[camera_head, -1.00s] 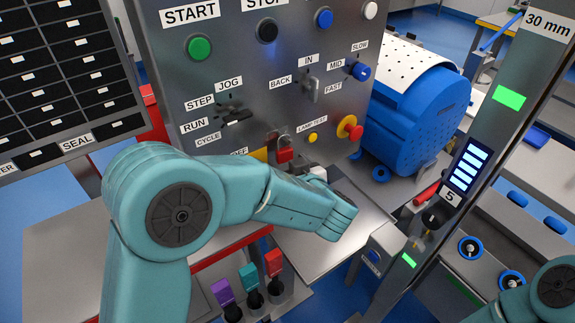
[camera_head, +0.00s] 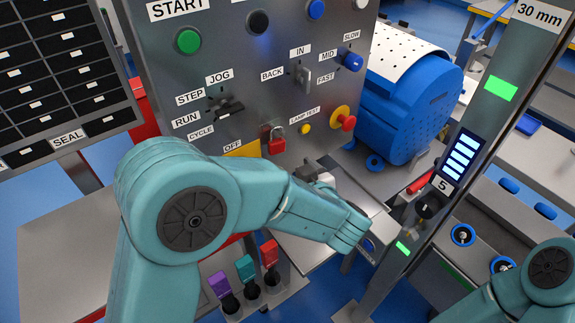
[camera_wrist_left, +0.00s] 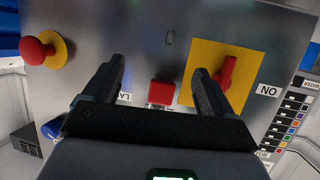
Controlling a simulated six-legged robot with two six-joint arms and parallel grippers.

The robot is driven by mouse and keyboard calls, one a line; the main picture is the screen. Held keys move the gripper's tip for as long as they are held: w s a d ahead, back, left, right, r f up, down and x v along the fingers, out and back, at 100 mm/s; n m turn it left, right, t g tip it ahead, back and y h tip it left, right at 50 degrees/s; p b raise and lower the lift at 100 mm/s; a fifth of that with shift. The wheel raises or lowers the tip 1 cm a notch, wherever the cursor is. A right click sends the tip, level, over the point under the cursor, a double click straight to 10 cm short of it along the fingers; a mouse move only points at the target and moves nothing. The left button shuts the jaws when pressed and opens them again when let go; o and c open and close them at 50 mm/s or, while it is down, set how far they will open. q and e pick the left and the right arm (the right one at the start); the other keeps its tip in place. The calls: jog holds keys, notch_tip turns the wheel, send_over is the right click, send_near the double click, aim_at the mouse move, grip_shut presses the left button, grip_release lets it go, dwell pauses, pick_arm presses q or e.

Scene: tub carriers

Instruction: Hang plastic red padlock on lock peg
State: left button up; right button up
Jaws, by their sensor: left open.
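A red padlock (camera_head: 276,143) with a metal shackle hangs on the panel beside the yellow OFF plate (camera_head: 243,150). In the left wrist view the padlock (camera_wrist_left: 161,93) shows as a red block between and beyond my left fingers, with clear space on both sides. My left gripper (camera_wrist_left: 158,70) is open and empty, facing the panel. In the head view it is partly hidden by its own wrist, right of and below the padlock. I cannot tell which part is the lock peg. Of my right arm only a teal joint shows at lower right; its gripper is out of view.
A red rotary handle (camera_wrist_left: 228,73) and a red mushroom button (camera_wrist_left: 35,50) stick out from the panel. Purple (camera_head: 219,284), teal (camera_head: 245,268) and red (camera_head: 269,253) pieces stand in black holders below. A blue motor (camera_head: 410,105) and a grey post (camera_head: 460,150) stand right.

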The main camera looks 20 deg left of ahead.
pick_arm(q)
jog(key=s+d, duration=0.4)
jog(key=d, duration=0.1)
jog(key=shift+f+p, duration=0.2)
jog(key=shift+p, duration=0.25)
dwell(0.5)
jog(key=shift+s, duration=0.1)
